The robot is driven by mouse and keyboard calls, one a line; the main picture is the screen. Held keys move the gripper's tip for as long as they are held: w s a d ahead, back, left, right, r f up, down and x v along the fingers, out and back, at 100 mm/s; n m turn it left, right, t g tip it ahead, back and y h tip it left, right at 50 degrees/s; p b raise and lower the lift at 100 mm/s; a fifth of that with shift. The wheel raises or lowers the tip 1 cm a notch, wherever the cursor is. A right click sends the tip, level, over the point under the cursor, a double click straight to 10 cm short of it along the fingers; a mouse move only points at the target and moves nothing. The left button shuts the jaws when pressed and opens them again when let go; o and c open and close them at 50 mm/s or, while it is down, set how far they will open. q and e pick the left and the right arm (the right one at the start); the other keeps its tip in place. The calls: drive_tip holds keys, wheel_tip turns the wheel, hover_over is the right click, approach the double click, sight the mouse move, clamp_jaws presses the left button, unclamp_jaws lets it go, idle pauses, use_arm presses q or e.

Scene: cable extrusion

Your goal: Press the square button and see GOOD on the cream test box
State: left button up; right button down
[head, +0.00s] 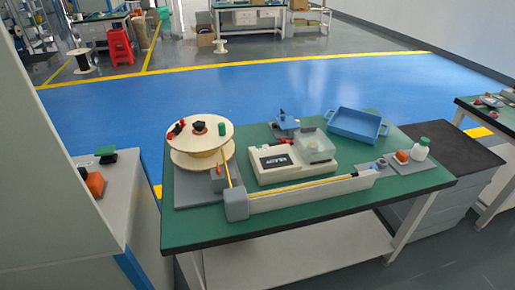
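The cream test box (262,178) stands on the green-topped table (290,228), right of the cable spool. Its dark display (275,160) faces up and carries light lettering too small to read for sure. I cannot make out the square button at this size. Neither of my grippers is in view.
A wooden spool (208,130) with small items on top stands at the table's left. A yellow cable runs along a grey trough (310,191) in front of the box.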

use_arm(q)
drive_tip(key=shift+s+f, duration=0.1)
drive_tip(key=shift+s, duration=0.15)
